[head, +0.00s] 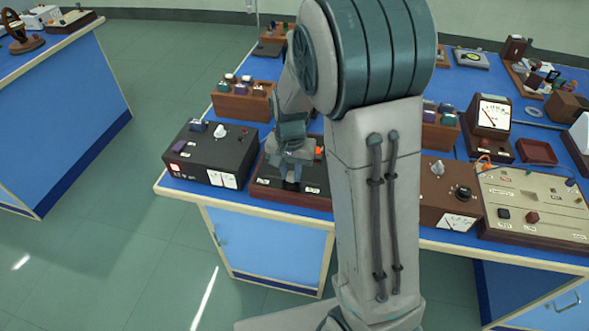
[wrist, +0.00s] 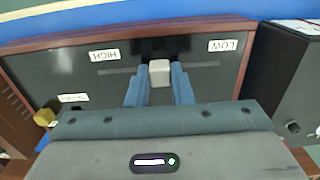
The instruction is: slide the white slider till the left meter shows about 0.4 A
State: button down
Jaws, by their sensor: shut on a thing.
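The white slider (wrist: 159,73) stands in a dark slot on a black, wood-edged panel (wrist: 60,75), between the upside-down HIGH and LOW labels, near the slot's middle. My gripper (wrist: 159,88) is shut on it, with one blue-grey finger on each side. In the head view my gripper (head: 290,178) is over the same panel (head: 262,190), and the slider is hidden there.
My arm hides the bench's middle in the head view. A brown box with a dial (head: 458,222) and a beige board (head: 535,205) stand to the right. A wooden rack (head: 243,105) is behind. The black box (wrist: 285,85) is close beside the panel in the wrist view.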

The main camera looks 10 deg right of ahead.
aim_at(291, 174)
jog(key=shift+a, duration=0.1)
jog(key=c, duration=1.3)
grip_release()
jog(key=shift+r, duration=0.15)
notch_tip(291, 174, up, 14)
jog(key=shift+f, duration=0.2)
jog(key=s+d+n+t, duration=0.1)
jog(key=s, duration=0.4)
jog(key=s+d+n+t, duration=0.1)
jog(key=s+n, duration=0.1)
jog(key=s, duration=0.4)
jog(key=s+d+n, duration=0.1)
jog(key=s+n, duration=0.1)
jog(key=s, duration=0.4)
jog(key=shift+s+f+t, duration=0.2)
jog(key=shift+t, duration=0.2)
